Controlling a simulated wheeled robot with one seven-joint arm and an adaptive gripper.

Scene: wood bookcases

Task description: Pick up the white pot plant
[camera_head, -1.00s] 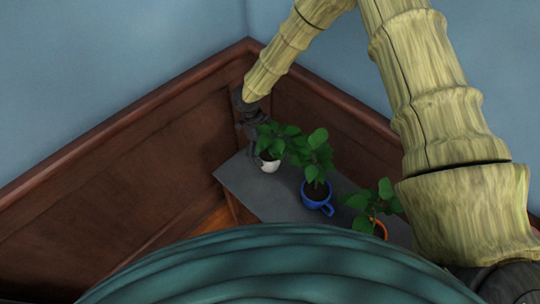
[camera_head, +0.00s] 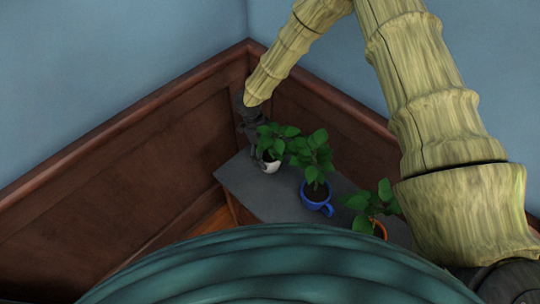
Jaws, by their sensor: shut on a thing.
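The white pot plant (camera_head: 271,166) has green leaves and stands at the far left end of a grey shelf top, near the corner of the walls. My gripper (camera_head: 256,158) is at the left side of the white pot, low beside its rim, and is shut on it. The fingertips are small and partly hidden by leaves. I cannot tell whether the pot's base is touching the shelf top.
A blue cup plant (camera_head: 317,196) stands just right of the white pot, its leaves close to the white pot's plant. An orange pot plant (camera_head: 379,229) stands further right, partly behind my arm. Wood panelling (camera_head: 130,185) borders the grey shelf top (camera_head: 262,197).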

